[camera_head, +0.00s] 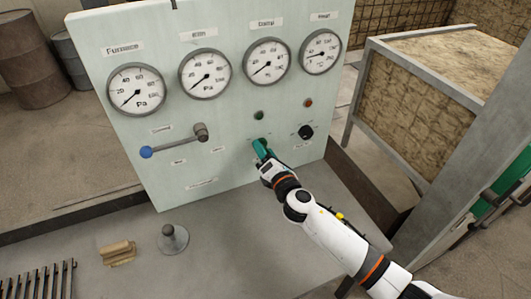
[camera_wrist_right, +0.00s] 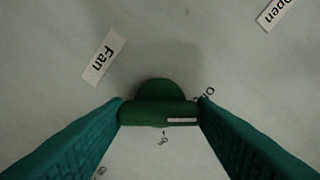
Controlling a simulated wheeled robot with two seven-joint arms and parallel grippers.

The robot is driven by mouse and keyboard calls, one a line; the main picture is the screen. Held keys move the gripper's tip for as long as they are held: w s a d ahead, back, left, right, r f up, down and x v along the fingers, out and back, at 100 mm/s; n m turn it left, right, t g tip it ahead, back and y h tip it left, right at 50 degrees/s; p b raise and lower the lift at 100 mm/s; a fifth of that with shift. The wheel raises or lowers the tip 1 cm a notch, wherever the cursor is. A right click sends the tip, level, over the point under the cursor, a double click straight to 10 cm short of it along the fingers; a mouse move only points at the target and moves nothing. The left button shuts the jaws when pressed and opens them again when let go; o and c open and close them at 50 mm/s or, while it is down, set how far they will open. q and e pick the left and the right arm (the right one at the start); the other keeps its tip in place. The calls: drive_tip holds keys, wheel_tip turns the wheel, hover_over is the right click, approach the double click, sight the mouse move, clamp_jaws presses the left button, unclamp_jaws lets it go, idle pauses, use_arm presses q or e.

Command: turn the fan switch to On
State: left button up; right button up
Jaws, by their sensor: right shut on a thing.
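The fan switch is a green knob with a raised bar, shown in the right wrist view (camera_wrist_right: 158,112) near a tilted "Fan" label (camera_wrist_right: 104,56). A white mark lies toward the right end of the bar. A partly hidden small label, seemingly "On" (camera_wrist_right: 208,92), is just above the right fingertip. My right gripper (camera_head: 262,148) reaches the lower middle of the panel (camera_head: 230,120). Its teal fingers are shut on the knob, one at each end of the bar. In the head view the fingers mostly hide the knob. My left gripper is out of view.
A dark knob (camera_head: 305,132) is close right of my gripper. A lever with a blue ball (camera_head: 146,152) sticks out at the left. Gauges line the panel top. A wooden-handled brush (camera_head: 118,253) and a grey knobbed piece (camera_head: 173,240) stand on the bench.

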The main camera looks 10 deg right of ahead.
drive_tip(key=shift+m, duration=8.3)
drive_tip(key=o, duration=1)
drive_tip(key=s, duration=0.4)
drive_tip(key=s+d+b, duration=0.1)
drive_tip(key=s, duration=0.3)
drive_tip(key=s+d, duration=0.1)
drive_tip(key=s, duration=0.3)
drive_tip(key=shift+d, duration=0.15)
drive_tip(key=shift+w+f, duration=0.1)
